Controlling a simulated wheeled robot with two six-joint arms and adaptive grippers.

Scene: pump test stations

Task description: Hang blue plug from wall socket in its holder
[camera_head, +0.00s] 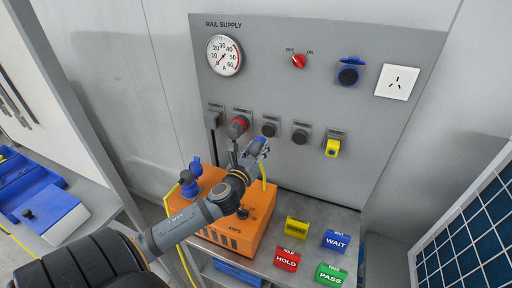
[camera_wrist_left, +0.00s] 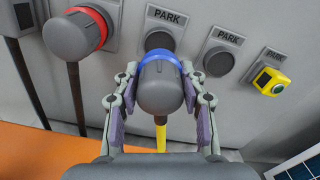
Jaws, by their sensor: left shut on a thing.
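My left gripper (camera_head: 257,152) is shut on the blue plug (camera_head: 260,142), a grey body with a blue ring. In the left wrist view the plug (camera_wrist_left: 160,88) sits between both fingers, its blue-ringed end toward the panel and a yellow cable (camera_wrist_left: 160,134) below. Just behind it is a round dark holder (camera_wrist_left: 160,41) marked PARK, partly hidden by the plug there. My right gripper is not in view.
A red-ringed plug (camera_wrist_left: 75,34) hangs just left of the holder. Another empty PARK holder (camera_wrist_left: 219,61) and a yellow plug (camera_wrist_left: 270,81) are to the right. An orange box (camera_head: 249,237) stands below, beside coloured blocks such as the green PASS block (camera_head: 331,275).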

